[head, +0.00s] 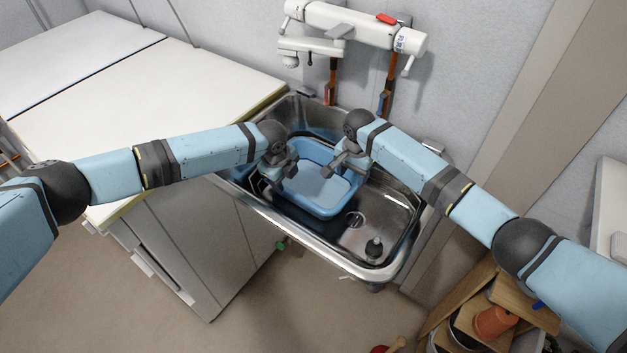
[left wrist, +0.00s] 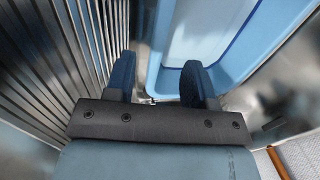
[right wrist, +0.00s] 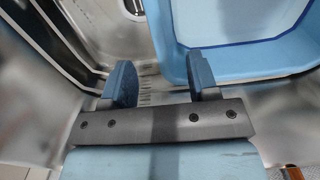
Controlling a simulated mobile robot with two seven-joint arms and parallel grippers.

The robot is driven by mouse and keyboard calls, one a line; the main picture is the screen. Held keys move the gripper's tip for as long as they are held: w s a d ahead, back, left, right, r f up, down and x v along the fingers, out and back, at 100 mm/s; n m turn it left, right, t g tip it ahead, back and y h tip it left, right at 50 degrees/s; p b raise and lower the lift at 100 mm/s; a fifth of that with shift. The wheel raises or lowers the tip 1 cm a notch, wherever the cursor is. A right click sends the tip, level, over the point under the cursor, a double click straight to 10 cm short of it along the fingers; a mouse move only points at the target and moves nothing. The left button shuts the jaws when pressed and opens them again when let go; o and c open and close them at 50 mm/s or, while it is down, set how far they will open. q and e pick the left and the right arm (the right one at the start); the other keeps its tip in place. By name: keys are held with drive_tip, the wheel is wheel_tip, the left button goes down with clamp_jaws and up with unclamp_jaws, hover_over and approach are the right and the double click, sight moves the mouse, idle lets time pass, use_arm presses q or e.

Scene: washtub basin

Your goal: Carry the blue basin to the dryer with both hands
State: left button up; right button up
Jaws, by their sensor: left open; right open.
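The blue basin (head: 325,191) sits inside the metal sink. My left gripper (head: 277,172) is at the basin's left side, open. In the left wrist view its fingers (left wrist: 158,82) are apart, with the basin's wall (left wrist: 160,45) showing between them. My right gripper (head: 341,164) is at the basin's far right side, open. In the right wrist view its fingers (right wrist: 163,82) are apart, with the basin's wall (right wrist: 168,45) between them. Whether any finger touches the basin I cannot tell. I cannot make out a dryer for certain.
A white tap unit (head: 350,22) is on the wall behind. A white-topped counter (head: 150,115) stands at left. Wooden shelves with a terracotta pot (head: 493,322) are lower right.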

sight(289, 190)
use_arm(q)
drive_tip(key=f, duration=0.2)
drive_tip(key=w+f, duration=0.1)
drive_tip(key=f, duration=0.5)
drive_tip(key=shift+w+d+f, duration=0.15)
drive_tip(key=shift+d+f, duration=0.05)
drive_tip(key=shift+d, duration=0.2)
use_arm(e)
wheel_tip(289, 190, down, 8)
drive_tip(key=shift+f, duration=0.25)
use_arm(q)
drive_tip(key=shift+c, duration=0.3)
use_arm(e)
drive_tip(key=shift+c, duration=0.2)
use_arm(q)
clamp_jaws()
use_arm(e)
clamp_jaws()
use_arm(q)
drive_tip(key=shift+r, duration=0.1)
